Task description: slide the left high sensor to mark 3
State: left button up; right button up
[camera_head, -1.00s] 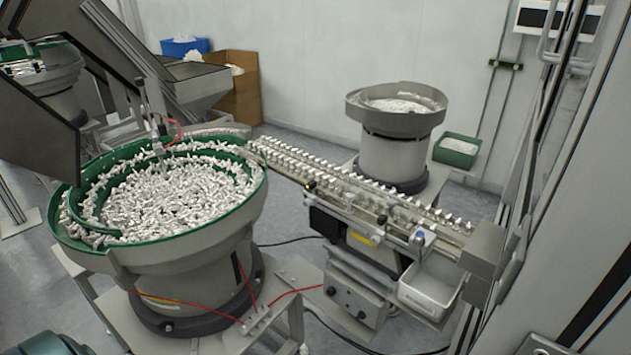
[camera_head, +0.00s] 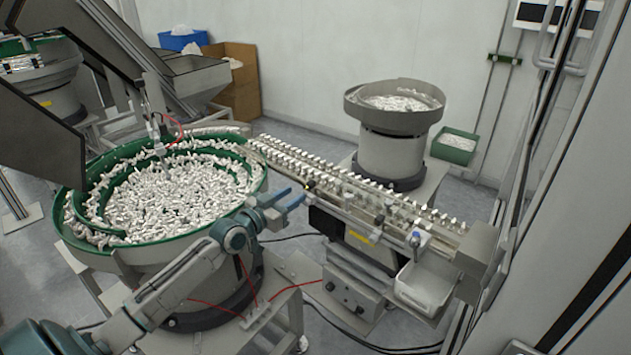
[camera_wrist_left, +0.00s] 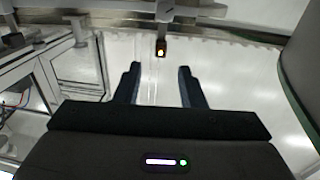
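A small dark sensor with a lit orange face (camera_wrist_left: 161,48) shows in the left wrist view, straight ahead of and between my fingertips. A small dark sensor (camera_head: 310,185) sits on the near side of the linear feeder track, at its left part, in the head view; it looks like the same one. My left gripper (camera_head: 292,199) is to the left of it, between the bowl and the track. In the left wrist view the fingers of this gripper (camera_wrist_left: 160,72) are apart with nothing between them. Mark 3 cannot be made out. My right gripper is out of view.
A green-rimmed bowl feeder (camera_head: 230,225) full of white parts stands left of my gripper. The feeder track (camera_head: 350,200) runs right to a white bin (camera_head: 424,288). A second sensor (camera_head: 380,219) sits farther right along it. A grey bowl (camera_head: 392,125) stands behind.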

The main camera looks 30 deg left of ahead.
aim_at(314, 182)
pick_arm(q)
jog(key=w, duration=0.3)
jog(key=w+d, duration=0.1)
jog(key=w, duration=0.6)
jog(key=shift+w+d+f, duration=0.1)
jog(key=shift+d+f, duration=0.05)
jog(key=shift+d, duration=0.25)
jog(key=shift+c, duration=0.5)
grip_shut()
